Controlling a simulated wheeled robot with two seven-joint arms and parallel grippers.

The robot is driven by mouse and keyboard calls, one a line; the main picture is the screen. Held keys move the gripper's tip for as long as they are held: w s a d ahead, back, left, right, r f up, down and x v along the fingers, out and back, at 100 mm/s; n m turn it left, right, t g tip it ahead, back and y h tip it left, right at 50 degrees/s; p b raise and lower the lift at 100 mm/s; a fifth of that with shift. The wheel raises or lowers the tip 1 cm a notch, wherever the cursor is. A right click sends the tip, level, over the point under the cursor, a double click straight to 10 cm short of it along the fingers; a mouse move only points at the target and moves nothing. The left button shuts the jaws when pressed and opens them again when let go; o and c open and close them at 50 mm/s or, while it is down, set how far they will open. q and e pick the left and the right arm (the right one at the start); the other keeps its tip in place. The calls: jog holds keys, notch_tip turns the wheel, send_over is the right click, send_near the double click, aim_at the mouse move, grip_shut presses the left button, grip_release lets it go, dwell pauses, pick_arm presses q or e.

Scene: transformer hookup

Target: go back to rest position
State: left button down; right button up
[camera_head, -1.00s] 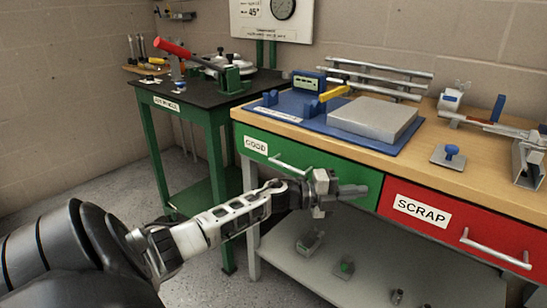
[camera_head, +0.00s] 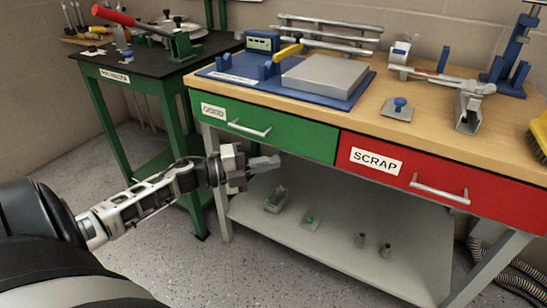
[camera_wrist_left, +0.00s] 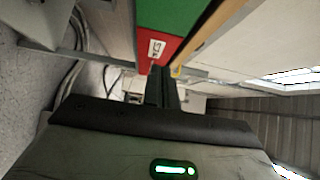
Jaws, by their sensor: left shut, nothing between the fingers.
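My left gripper (camera_head: 262,164) is in the head view, in front of the workbench and just below the green drawer labelled GOOD (camera_head: 275,130). Its fingers are together with nothing between them, and it stands apart from the bench. The fingers also show in the left wrist view (camera_wrist_left: 162,88), pointing towards the bench, with the red drawer (camera_wrist_left: 155,48) beyond them. My left arm comes in from the lower left of the head view. My right gripper is in neither view.
The wooden workbench (camera_head: 440,130) carries a blue fixture board with a grey plate (camera_head: 325,76). The red SCRAP drawer (camera_head: 440,180) is shut. The lower shelf (camera_head: 330,240) holds several small parts. A green side table (camera_head: 150,70) stands at the left. Grey floor is open in front.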

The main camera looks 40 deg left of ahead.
pick_arm(q)
jog(key=shift+s+a, duration=0.1)
jog(key=shift+s, duration=0.1)
jog(key=s+d+f+n+g+y+p, duration=0.1)
jog(key=s+d+n+g+y+p, duration=0.1)
jog(key=s+d+n+p, duration=0.3)
jog(key=s+d+f+n+g+y+p, duration=0.2)
jog(key=s+d+n+y+p, duration=0.2)
jog(key=s+d+n, duration=0.6)
jog(key=d+n+p, duration=0.2)
jog(key=d+n, duration=0.5)
jog(key=d, duration=0.2)
jog(key=shift+s+d+n+y, duration=0.15)
jog(key=shift+s+n+y, duration=0.25)
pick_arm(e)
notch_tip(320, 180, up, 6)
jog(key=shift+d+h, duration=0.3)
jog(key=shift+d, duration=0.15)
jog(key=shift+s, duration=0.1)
